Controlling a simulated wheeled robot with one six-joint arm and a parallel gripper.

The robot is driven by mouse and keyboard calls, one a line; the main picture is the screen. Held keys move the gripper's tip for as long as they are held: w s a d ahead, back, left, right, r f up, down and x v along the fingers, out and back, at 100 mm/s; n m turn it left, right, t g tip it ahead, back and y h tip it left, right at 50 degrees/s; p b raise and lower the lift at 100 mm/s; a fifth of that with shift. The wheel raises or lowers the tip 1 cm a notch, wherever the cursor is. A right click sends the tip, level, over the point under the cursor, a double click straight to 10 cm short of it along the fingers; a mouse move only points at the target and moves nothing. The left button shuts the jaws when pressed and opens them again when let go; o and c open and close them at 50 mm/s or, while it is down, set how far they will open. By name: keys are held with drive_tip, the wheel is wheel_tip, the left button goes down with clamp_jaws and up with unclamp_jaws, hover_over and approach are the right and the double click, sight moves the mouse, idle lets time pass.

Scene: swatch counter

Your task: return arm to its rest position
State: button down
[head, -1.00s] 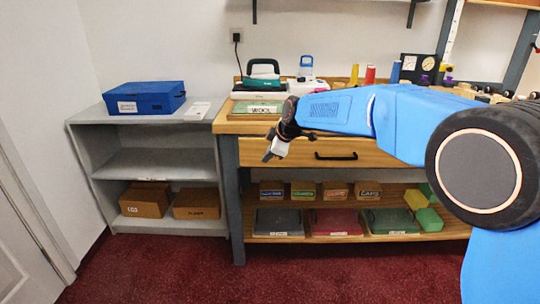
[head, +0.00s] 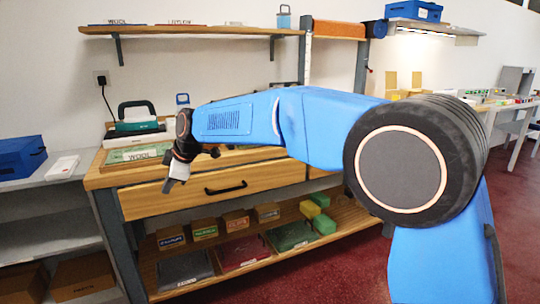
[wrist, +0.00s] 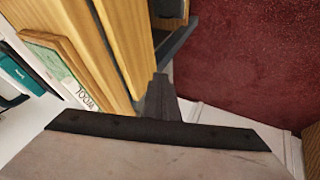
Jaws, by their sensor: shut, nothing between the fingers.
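In the wrist view the dark shut fingers (wrist: 163,98) show at the middle, with the counter's edge on the left and red floor beyond. The arm reaches left from a large dark joint at the right and hides part of the countertop.
Small labelled boxes (head: 205,229) line the lower shelf. A blue box (head: 20,158) is on the grey shelf unit at left. Open red floor (head: 345,268) shows at right.

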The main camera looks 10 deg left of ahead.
drive_tip(key=s+d+r+m+t+h, duration=0.15)
drive_tip(key=d+m, duration=0.35)
drive_tip(key=d, duration=1.5)
drive_tip(key=s+d+r+m+t+h, duration=0.1)
drive_tip(key=s+d+r+m, duration=0.3)
drive_tip(key=d, duration=1.7)
drive_tip(key=s+d+f+m+h, duration=0.1)
drive_tip(key=s+d+f+m, duration=0.25)
drive_tip(key=d, duration=0.45)
drive_tip(key=s+d+f+m+h, duration=0.1)
drive_tip(key=s+d+f+m, duration=0.15)
drive_tip(key=s+d, duration=0.35)
drive_tip(key=s+d+f+m+h, duration=0.2)
drive_tip(key=s+d+f+m, duration=0.5)
drive_tip(key=s+d, duration=0.6)
wheel_tip(320, 180, down, 2)
drive_tip(key=shift+s+m, duration=0.3)
drive_tip(key=shift+s, duration=0.6)
drive_tip(key=shift+a, duration=0.1)
